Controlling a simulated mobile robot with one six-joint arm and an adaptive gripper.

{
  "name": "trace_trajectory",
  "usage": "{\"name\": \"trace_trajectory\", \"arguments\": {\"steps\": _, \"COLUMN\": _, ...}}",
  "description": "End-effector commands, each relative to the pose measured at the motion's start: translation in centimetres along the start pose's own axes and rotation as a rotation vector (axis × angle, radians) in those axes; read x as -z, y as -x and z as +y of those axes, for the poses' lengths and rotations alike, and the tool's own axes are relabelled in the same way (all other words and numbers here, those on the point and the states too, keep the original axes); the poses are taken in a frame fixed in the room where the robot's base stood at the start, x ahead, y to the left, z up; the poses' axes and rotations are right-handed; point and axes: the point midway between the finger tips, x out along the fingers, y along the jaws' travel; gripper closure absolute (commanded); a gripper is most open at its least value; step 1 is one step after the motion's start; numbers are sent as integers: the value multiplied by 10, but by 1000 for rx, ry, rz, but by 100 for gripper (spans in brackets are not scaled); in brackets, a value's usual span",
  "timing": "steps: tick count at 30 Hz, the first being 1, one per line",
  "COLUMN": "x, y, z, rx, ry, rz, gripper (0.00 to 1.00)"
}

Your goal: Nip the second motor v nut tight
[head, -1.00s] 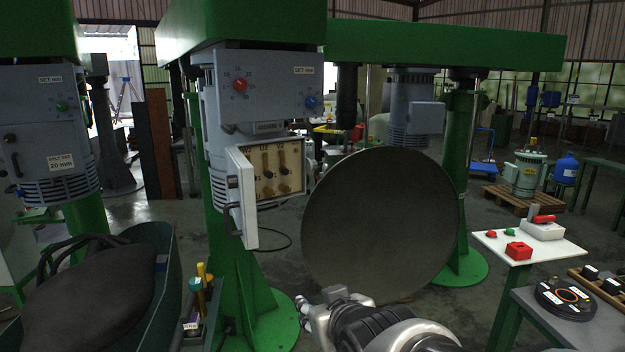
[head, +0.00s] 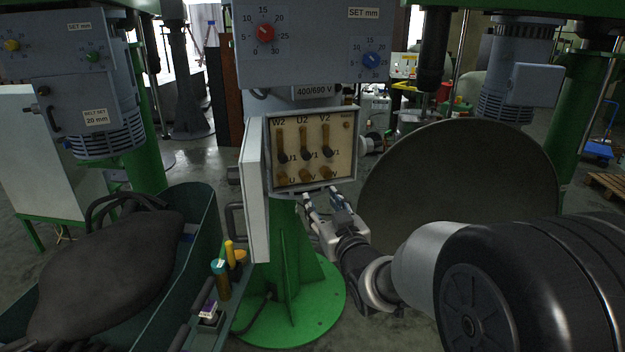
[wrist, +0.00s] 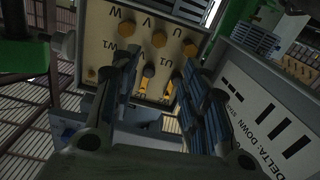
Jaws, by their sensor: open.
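The second motor's open terminal box (head: 352,185) hangs on the green column in the head view. Its cream panel (head: 345,140) carries three upright brass links (head: 303,136) and a bottom row of brass nuts by the letters U, V and W. The V nut (head: 305,173) is the middle one; it also shows in the wrist view (wrist: 159,38), where the panel appears upside down. My gripper (head: 324,194) is open and empty just below the box's lower edge. In the wrist view its blue-padded fingertips (wrist: 158,75) point at the panel, apart from each other. Finger contact cannot be told.
The box's white door (head: 257,195) stands open at the left; its lettered inner face (wrist: 275,115) is close beside my right-hand finger in the wrist view. A green tub (head: 205,235) holds a dark bundle.

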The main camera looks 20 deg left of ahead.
Motion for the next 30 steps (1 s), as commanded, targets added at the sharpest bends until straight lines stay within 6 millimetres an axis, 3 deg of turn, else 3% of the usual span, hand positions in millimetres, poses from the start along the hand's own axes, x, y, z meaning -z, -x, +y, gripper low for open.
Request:
{"name": "trace_trajectory", "arguments": {"steps": 6, "x": -2, "y": -50, "z": 0, "rx": -1, "ry": 0, "rz": 0, "gripper": 58}}
{"name": "trace_trajectory", "arguments": {"steps": 15, "x": -2, "y": -103, "z": 0, "rx": 0, "ry": 0, "rz": -1, "gripper": 58}}
{"name": "trace_trajectory", "arguments": {"steps": 21, "x": -1, "y": -120, "z": 0, "rx": -1, "ry": 0, "rz": -1, "gripper": 58}}
{"name": "trace_trajectory", "arguments": {"steps": 30, "x": 0, "y": -124, "z": 1, "rx": -1, "ry": 0, "rz": -1, "gripper": 58}}
